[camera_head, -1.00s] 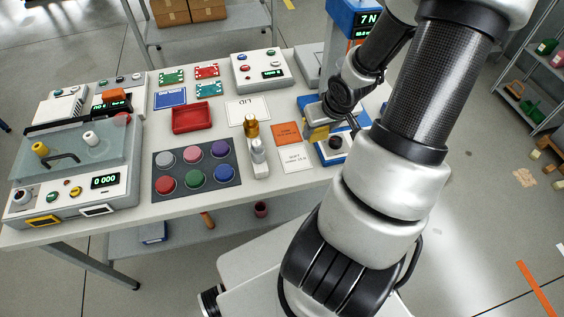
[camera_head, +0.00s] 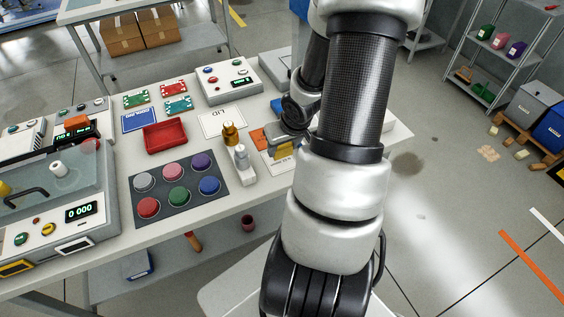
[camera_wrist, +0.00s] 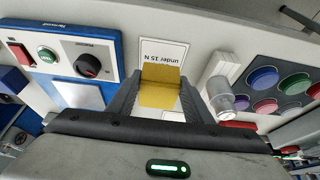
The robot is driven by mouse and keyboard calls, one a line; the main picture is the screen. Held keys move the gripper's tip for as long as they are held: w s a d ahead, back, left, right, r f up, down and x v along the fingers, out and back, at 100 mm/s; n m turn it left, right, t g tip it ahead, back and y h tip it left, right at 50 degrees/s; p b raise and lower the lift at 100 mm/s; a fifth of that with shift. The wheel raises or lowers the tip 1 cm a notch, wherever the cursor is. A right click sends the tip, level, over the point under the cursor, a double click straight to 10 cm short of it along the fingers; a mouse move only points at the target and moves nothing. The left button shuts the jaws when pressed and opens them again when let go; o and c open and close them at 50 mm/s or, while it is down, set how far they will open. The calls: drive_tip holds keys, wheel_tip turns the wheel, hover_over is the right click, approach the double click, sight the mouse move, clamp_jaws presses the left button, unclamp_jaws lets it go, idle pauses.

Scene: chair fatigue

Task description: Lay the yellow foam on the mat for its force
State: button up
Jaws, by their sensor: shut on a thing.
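My gripper (camera_wrist: 160,97) is shut on the yellow foam (camera_wrist: 160,86), a flat-faced block between its two fingertips. In the wrist view the foam covers part of the white card marked "under 15 N" (camera_wrist: 165,52). In the head view the foam (camera_head: 284,147) is seen below my wrist, in front of the white card (camera_head: 278,166). The orange card (camera_head: 258,138) lies behind it, partly covered. I cannot tell how far the foam is above the card.
A dark mat with several coloured discs (camera_head: 176,207) is further left. A blue device with a knob (camera_wrist: 88,66) is close on the gripper's left in the wrist view.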

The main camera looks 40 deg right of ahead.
sight(284, 153)
drive_tip(key=shift+f+b, duration=1.25)
drive_tip(key=shift+f, duration=0.7)
drive_tip(key=shift+f, duration=0.15)
drive_tip(key=o, duration=1.1)
drive_tip(key=shift+r, duration=0.45)
drive_tip(key=p+v, duration=0.8)
drive_tip(key=v, duration=0.3)
drive_tip(key=shift+s+a+r, duration=0.1)
drive_tip(key=shift+s+r, duration=0.05)
drive_tip(key=shift+s, duration=0.1)
